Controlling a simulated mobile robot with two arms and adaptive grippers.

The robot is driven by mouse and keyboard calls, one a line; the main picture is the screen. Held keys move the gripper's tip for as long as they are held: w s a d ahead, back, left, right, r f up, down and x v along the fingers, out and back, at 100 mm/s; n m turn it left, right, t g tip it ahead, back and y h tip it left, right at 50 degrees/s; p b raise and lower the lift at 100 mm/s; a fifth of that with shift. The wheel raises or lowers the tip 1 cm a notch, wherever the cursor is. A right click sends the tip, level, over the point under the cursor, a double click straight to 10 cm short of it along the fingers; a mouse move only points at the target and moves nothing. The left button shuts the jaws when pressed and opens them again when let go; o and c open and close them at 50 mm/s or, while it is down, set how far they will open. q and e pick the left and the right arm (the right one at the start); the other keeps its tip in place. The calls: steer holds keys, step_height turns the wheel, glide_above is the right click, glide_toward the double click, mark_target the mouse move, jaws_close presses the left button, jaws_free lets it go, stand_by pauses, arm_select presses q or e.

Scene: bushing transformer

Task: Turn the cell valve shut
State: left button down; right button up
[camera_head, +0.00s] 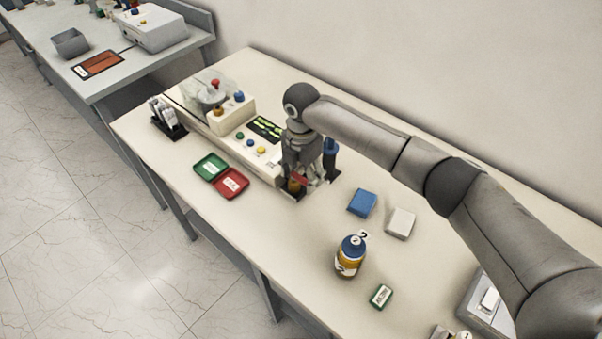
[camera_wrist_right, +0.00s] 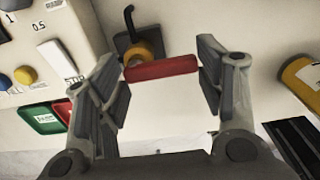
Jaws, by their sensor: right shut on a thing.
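The cell valve has a brass-coloured body (camera_head: 294,188) and a red lever handle (camera_head: 300,180), at the right end of the white instrument on the bench. In the right wrist view the red handle (camera_wrist_right: 160,68) lies crosswise between the fingers, and the brass body (camera_wrist_right: 148,50) with a dark bent pipe shows just behind it. My left gripper is not in view.
The white instrument (camera_head: 225,122) with buttons and a green display stands left of the valve. Green (camera_head: 211,166) and red (camera_head: 231,183) trays lie in front. A blue block (camera_head: 362,202), white block (camera_head: 400,223) and blue-capped bottle (camera_head: 350,256) stand to the right.

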mark_target(301, 178)
stand_by(0.4)
steer(key=o, duration=1)
step_height(301, 178, up, 12)
steer(key=shift+f, duration=0.1)
stand_by(0.4)
